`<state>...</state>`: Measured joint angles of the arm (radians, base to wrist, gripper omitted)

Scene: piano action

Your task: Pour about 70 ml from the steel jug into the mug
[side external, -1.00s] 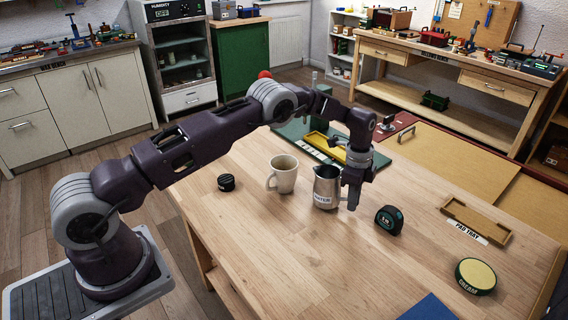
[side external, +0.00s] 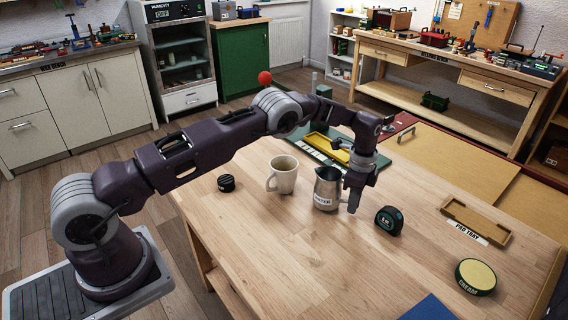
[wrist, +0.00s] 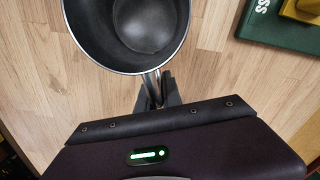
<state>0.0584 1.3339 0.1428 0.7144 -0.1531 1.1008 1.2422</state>
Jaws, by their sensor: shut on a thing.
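The steel jug (side external: 326,190), with a label reading "WATER" partly covered, stands upright on the wooden table. My gripper (side external: 354,196) is at its right side, shut on the jug's handle. In the wrist view the handle (wrist: 152,85) runs between the fingers (wrist: 157,95), and the open jug (wrist: 124,62) shows from above with a dark interior; I cannot tell its fill level. The cream mug (side external: 284,176) stands upright to the left of the jug, apart from it, with its handle to the left. The mug's contents cannot be made out.
A small black round object (side external: 226,183) lies left of the mug. A tape measure (side external: 389,220) sits close to the right of my gripper. A green board with a yellow tray (side external: 330,148) lies behind. A pad tray (side external: 474,220) and a round tin (side external: 476,276) are further right.

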